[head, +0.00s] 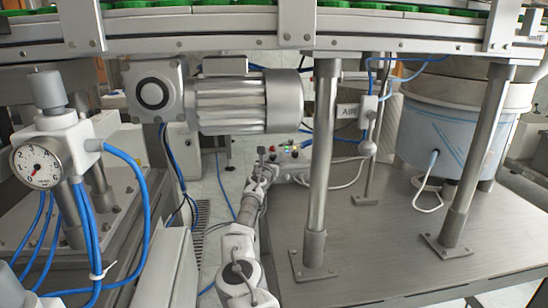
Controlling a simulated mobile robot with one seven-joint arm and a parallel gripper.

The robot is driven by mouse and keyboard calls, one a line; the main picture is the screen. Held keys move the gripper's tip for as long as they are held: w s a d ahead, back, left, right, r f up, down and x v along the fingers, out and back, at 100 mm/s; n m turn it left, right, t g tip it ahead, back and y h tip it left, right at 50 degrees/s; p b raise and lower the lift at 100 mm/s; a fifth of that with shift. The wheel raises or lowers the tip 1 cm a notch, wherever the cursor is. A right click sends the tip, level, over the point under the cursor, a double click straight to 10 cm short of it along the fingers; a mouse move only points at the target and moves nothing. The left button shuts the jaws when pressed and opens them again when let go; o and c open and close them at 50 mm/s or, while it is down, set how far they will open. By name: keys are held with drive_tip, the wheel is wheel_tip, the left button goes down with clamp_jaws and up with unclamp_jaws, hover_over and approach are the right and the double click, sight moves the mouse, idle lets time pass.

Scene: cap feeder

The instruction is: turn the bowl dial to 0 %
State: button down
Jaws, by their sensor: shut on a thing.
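My arm reaches away from me, low in the middle of the head view. My gripper (273,160) is at its far end, small in the picture, against the left part of a pale control box (294,160). The box shows a small green light and red spots on its top and front. My gripper is shut at the box, on what appears to be the bowl dial. The dial and its scale are hidden or too small to read, so I cannot tell its setting. The feeder bowl's drum (430,130), wrapped in bluish film, stands at the right.
A steel post (321,160) rises close to the right of my arm. A grey motor (245,103) and a conveyor (205,28) with green caps hang above. A pressure gauge (36,166) with blue hoses is at the left. The metal tabletop (390,245) is largely clear.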

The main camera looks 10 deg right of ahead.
drive_tip(key=shift+r+n+t+y+p, duration=0.1)
drive_tip(key=shift+n+t+y+p, duration=0.25)
drive_tip(key=shift+y, duration=0.25)
drive_tip(key=shift+n+y, duration=0.25)
drive_tip(key=shift+y, duration=0.25)
drive_tip(key=n+y, duration=0.2)
drive_tip(key=y, duration=0.1)
drive_tip(key=shift+d+f+n+t+y, duration=0.1)
drive_tip(key=shift+f+n+t+y, duration=0.1)
drive_tip(key=shift+n+t+y, duration=0.15)
drive_tip(key=n+y+b, duration=0.1)
drive_tip(key=n+y, duration=0.1)
drive_tip(key=y, duration=0.1)
drive_tip(key=shift+r+n+y, duration=0.15)
drive_tip(key=shift+n+y, duration=0.5)
drive_tip(key=shift+y, duration=0.8)
drive_tip(key=c, duration=0.6)
unclamp_jaws()
